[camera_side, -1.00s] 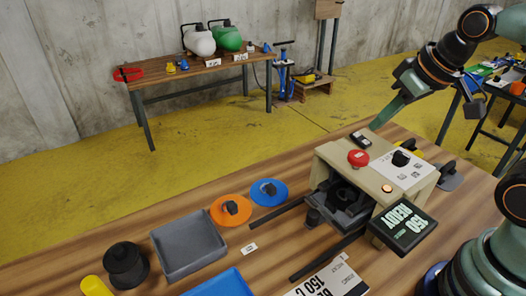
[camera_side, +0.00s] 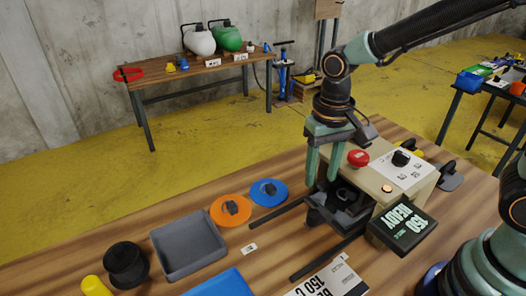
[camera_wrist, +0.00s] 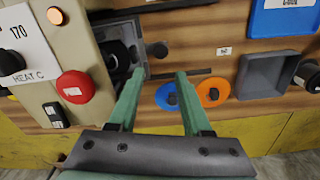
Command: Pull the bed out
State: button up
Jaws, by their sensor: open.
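The beige machine (camera_side: 372,170) stands on the wooden bench. Its dark grey bed (camera_side: 350,214) sits in the front opening, between two dark rails that run out over the bench. A black knob (camera_side: 314,217) is at the bed's outer end; it also shows in the wrist view (camera_wrist: 157,50). My gripper (camera_side: 322,182) is open and empty, pointing down at the machine's front. In the wrist view my gripper (camera_wrist: 160,75) has its fingertips apart, with the knob beyond the gap between them. I cannot tell whether a fingertip touches the bed.
A red button (camera_side: 358,158) and a control panel are on the machine's top. A tilted display (camera_side: 403,228) reads "150 READY". Orange (camera_side: 230,210) and blue (camera_side: 269,191) discs and a grey tray (camera_side: 188,246) lie left of the rails.

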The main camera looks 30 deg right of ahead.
aim_at(314, 213)
notch_tip(314, 213, down, 12)
jog(key=shift+a+f, duration=0.1)
jog(key=shift+f, duration=0.05)
dwell(0.5)
grip_shut()
dwell(1.3)
